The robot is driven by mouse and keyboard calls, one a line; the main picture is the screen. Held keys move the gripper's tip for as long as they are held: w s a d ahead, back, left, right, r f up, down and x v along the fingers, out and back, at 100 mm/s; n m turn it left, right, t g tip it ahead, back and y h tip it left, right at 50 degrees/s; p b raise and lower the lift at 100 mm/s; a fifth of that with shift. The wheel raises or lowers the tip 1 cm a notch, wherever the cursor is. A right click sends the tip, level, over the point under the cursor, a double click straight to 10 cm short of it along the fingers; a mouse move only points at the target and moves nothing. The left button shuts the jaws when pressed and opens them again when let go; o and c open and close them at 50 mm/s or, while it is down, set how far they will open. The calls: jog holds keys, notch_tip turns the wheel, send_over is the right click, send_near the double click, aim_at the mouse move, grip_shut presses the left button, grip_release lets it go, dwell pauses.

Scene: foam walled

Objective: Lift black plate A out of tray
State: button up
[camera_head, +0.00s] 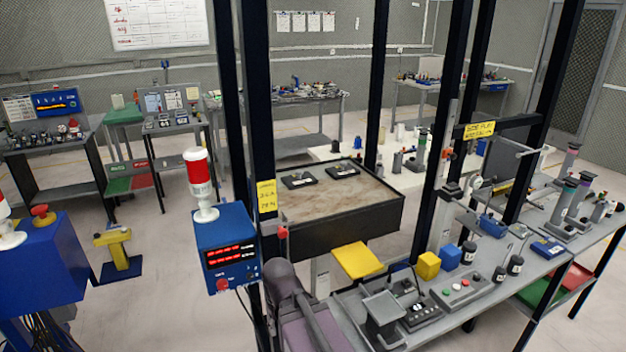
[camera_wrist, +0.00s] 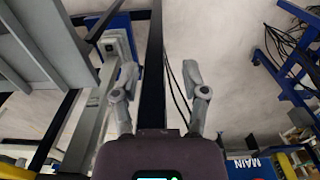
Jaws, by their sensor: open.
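Two small black plates lie flat on the brown surface of a dark, box-sided tray or table in the middle of the head view. One plate (camera_head: 298,181) is at the left, the other (camera_head: 343,171) at the right; any letters are too small to read, so I cannot tell which is A. The dark tray (camera_head: 345,225) stands behind black posts. My gripper (camera_wrist: 161,73) is open and empty in the wrist view, its two fingers spread above pale floor and a dark post. No plate shows there. In the head view, my arm is at the bottom and the fingers cannot be made out.
Black upright posts (camera_head: 258,120) stand around the tray. A blue box with a red display (camera_head: 228,245) is at its left front. Cables hang in the wrist view.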

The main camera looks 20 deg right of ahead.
jog(key=shift+w+d, duration=0.1)
jog(key=shift+d, duration=0.35)
